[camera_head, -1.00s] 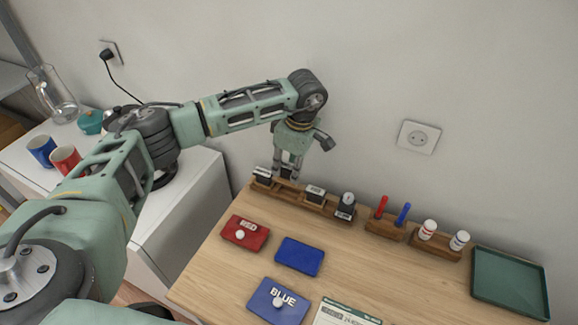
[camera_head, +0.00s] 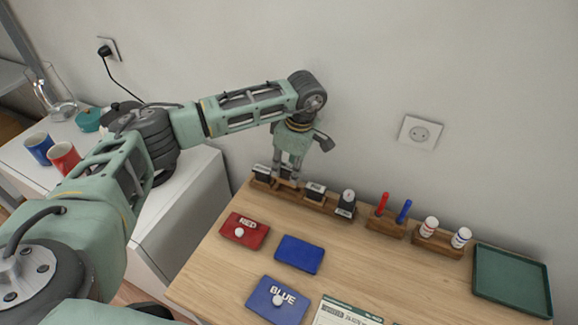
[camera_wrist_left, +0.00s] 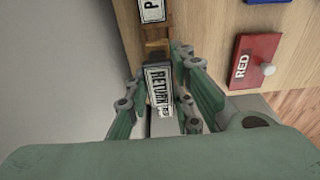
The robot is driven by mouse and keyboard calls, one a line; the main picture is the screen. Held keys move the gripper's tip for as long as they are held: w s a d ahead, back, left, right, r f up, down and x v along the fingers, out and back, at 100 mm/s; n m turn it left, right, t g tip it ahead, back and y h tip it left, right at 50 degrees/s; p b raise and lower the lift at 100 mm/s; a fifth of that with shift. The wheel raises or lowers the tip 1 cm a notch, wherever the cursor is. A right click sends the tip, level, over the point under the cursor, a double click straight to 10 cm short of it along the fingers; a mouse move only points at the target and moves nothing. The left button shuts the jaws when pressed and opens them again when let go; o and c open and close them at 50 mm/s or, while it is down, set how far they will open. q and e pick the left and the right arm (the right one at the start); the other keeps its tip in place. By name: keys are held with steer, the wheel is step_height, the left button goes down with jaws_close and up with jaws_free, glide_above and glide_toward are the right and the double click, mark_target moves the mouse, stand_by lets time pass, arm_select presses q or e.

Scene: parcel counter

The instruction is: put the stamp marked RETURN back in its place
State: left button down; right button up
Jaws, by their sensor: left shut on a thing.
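The stamp marked RETURN (camera_wrist_left: 158,88) shows in the left wrist view, dark with a white label, between the fingers of my left gripper (camera_wrist_left: 160,92). That gripper is shut on it. In the head view my left gripper (camera_head: 287,174) points down at the left part of the wooden stamp rack (camera_head: 331,206). Its fingers mostly hide the held stamp there, and I cannot tell whether its base touches the rack. Other stamps in the rack stand at the left end (camera_head: 262,172), to the right (camera_head: 315,190) and at the right end (camera_head: 347,202). My right gripper is out of view.
A red ink pad (camera_head: 240,232), a plain blue pad (camera_head: 299,254) and a BLUE pad (camera_head: 277,302) lie in front of the rack. A pen holder (camera_head: 385,225), two small bottles (camera_head: 430,228) and a green tray (camera_head: 512,280) stand to the right. The wall is close behind.

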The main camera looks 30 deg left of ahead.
mark_target(289, 178)
arm_select(q)
steer(key=shift+f+b, duration=1.55)
steer(key=shift+f, duration=0.65)
steer(key=c, duration=1.7)
jaws_free()
steer(key=shift+r, duration=0.15)
steer(key=shift+d+r+p, duration=0.2)
steer(key=shift+r+p, duration=0.6)
steer(key=shift+r, duration=0.45)
steer(key=shift+d+r+p, duration=0.2)
steer(key=shift+r+p, duration=0.6)
steer(key=shift+r, duration=0.45)
